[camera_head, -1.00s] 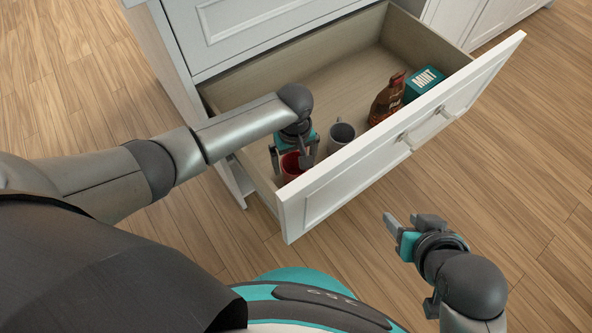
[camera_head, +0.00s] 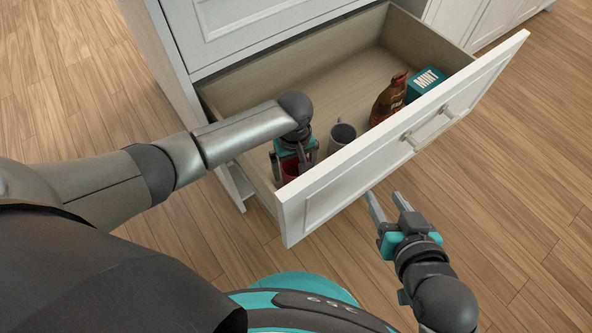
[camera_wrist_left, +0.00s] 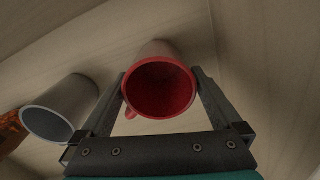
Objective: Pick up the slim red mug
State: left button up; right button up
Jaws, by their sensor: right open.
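The slim red mug (camera_wrist_left: 160,88) stands in the open drawer near its left end, its mouth facing the left wrist camera. In the head view, only a small part of the red mug (camera_head: 290,170) shows below my left gripper (camera_head: 293,165). In the left wrist view the two fingers of my left gripper (camera_wrist_left: 160,80) lie on either side of the mug, close against its walls. I cannot tell whether they press on it. The mug's handle is partly hidden by a finger. My right gripper (camera_head: 387,205) is open and empty outside the drawer front.
A grey mug (camera_head: 341,135) stands just right of the red one; it also shows in the left wrist view (camera_wrist_left: 60,108). A brown bottle (camera_head: 388,101) and a teal MINT box (camera_head: 425,84) stand further right. The drawer front (camera_head: 400,135) rises between my two grippers.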

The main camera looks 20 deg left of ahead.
pick_arm(q)
jog(key=c, duration=1.2)
jog(key=shift+c, duration=0.5)
jog(key=shift+r, duration=0.15)
